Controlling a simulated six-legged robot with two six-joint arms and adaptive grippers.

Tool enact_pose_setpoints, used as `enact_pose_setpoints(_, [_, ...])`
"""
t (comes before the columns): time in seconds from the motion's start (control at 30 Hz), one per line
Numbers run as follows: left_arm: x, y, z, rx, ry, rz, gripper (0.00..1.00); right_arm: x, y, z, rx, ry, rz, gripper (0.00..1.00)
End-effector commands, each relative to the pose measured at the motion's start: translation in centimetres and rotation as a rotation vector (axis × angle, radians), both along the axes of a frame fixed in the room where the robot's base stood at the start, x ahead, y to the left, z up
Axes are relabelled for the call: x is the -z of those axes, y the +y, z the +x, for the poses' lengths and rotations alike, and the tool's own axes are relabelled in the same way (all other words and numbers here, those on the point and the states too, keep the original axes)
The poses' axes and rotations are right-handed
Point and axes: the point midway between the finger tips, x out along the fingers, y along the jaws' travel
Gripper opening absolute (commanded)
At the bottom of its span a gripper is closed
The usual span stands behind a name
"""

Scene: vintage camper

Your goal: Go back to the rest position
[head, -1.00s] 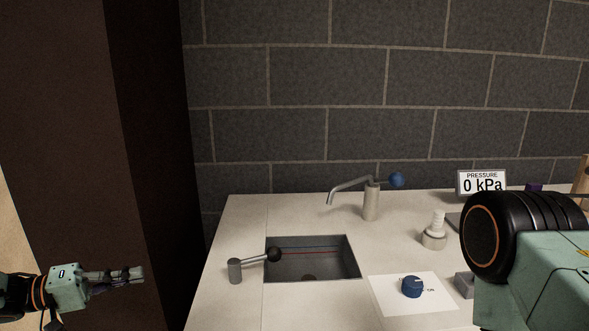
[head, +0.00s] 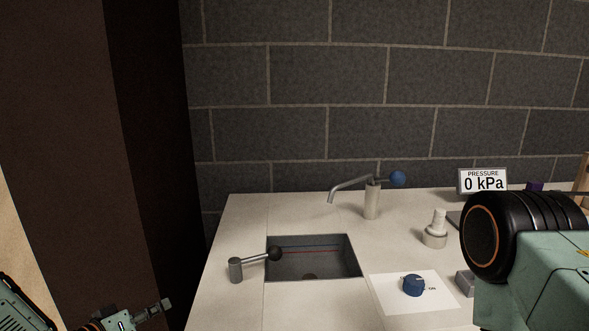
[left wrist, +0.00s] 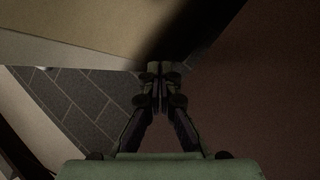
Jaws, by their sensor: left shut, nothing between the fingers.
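My left gripper (head: 157,309) is low at the left of the head view, in front of the dark brown panel and left of the counter. It is shut and empty. In the left wrist view its fingers (left wrist: 159,72) meet, with nothing between them. My right gripper is not in the head view; only a green and black link of my own arm shows at the right.
The white counter (head: 228,215) holds a sink (head: 300,262), a lever with a black knob (head: 236,270), a faucet (head: 371,200), a blue dial (head: 413,285) and a pressure display (head: 483,181). A dark brown panel (head: 60,150) stands at the left.

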Motion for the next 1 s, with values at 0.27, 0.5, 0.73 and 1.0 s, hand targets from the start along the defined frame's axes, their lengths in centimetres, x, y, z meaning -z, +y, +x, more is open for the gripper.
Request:
enact_pose_setpoints(0.27, [10.8, -4.6, -11.9, -0.026, 0.403, 0.314, 0.0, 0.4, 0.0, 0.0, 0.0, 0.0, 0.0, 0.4])
enact_pose_setpoints(0.5, [15.3, -6.5, -26.7, 0.064, 0.79, 0.53, 0.0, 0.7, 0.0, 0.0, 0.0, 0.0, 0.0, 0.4])
enact_pose_setpoints(0.73, [15.1, -6.7, -38.1, 0.116, 1.058, 0.646, 0.0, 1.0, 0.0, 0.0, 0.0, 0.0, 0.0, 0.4])
enact_pose_setpoints(1.0, [15.4, -7.2, -39.8, 0.172, 1.077, 0.684, 0.0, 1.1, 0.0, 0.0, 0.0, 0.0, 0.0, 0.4])
